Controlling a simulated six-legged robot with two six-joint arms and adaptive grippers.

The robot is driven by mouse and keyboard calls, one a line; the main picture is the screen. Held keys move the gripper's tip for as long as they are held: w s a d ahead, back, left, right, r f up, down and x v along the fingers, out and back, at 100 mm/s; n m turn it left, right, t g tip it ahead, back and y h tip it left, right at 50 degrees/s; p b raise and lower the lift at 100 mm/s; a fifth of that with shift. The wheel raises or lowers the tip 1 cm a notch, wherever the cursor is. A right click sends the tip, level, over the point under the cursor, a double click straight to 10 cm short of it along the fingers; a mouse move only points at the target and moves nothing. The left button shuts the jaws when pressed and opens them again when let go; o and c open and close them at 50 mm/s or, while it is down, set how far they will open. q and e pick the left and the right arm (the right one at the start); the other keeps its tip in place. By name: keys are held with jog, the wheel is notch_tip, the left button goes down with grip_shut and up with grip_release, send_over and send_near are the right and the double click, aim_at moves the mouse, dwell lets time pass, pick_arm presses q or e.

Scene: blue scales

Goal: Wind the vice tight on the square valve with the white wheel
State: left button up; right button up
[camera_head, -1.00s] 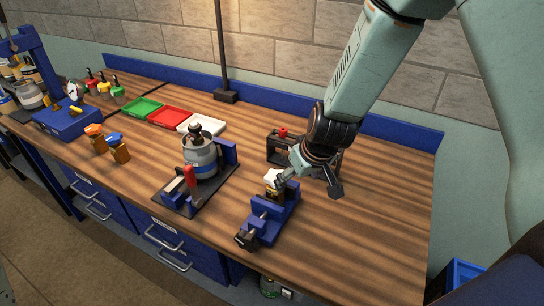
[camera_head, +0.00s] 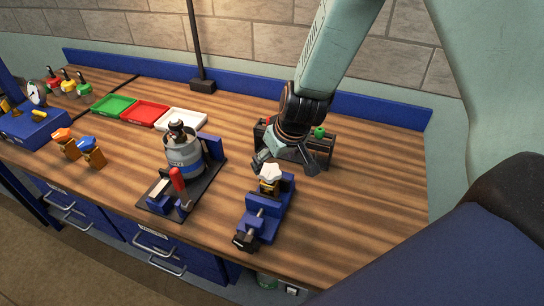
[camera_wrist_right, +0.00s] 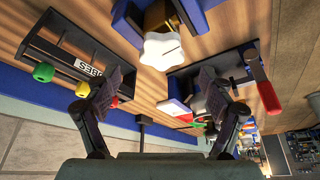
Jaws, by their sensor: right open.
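The blue vice (camera_head: 262,213) stands on the bench near its front edge, with a dark screw end toward the front. The valve with the white wheel (camera_head: 270,172) is upright at the vice's jaws, its brass body partly hidden. In the right wrist view the white wheel (camera_wrist_right: 161,50) and brass body show between blue jaws. I cannot tell how tightly the jaws grip it. My right gripper (camera_head: 286,166) is open and empty, just behind and above the valve. Its fingers in the right wrist view (camera_wrist_right: 166,82) are spread apart, with the wheel beyond them. My left gripper is not in view.
A dark rack (camera_head: 322,150) with red and green knobbed valves stands behind my right gripper. A grey canister (camera_head: 183,157) sits in a red-handled clamp to the left. Green, red and white trays (camera_head: 181,121) lie farther back. The bench's right side is clear.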

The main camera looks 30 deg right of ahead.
aim_at(269, 169)
jog(key=shift+f+b, duration=0.4)
jog(key=shift+f, duration=0.4)
jog(key=b+x, duration=0.2)
jog(key=x, duration=0.2)
jog(key=shift+w+a+b, duration=0.35)
jog(key=shift+w+b, duration=0.05)
jog(key=shift+w+f, duration=0.1)
jog(key=shift+f, duration=0.15)
jog(key=shift+d+f+b, duration=0.15)
jog(key=shift+b, duration=0.25)
jog(key=shift+d, duration=0.1)
jog(key=shift+a, duration=0.25)
jog(key=shift+w+f, duration=0.15)
jog(key=shift+c, duration=1.4)
jog(key=shift+s+d, duration=0.2)
jog(key=shift+s, duration=0.1)
jog(key=c, duration=0.4)
jog(key=shift+w+a, duration=0.2)
jog(key=c, duration=0.5)
jog(key=shift+s+d, duration=0.1)
jog(key=c, duration=0.5)
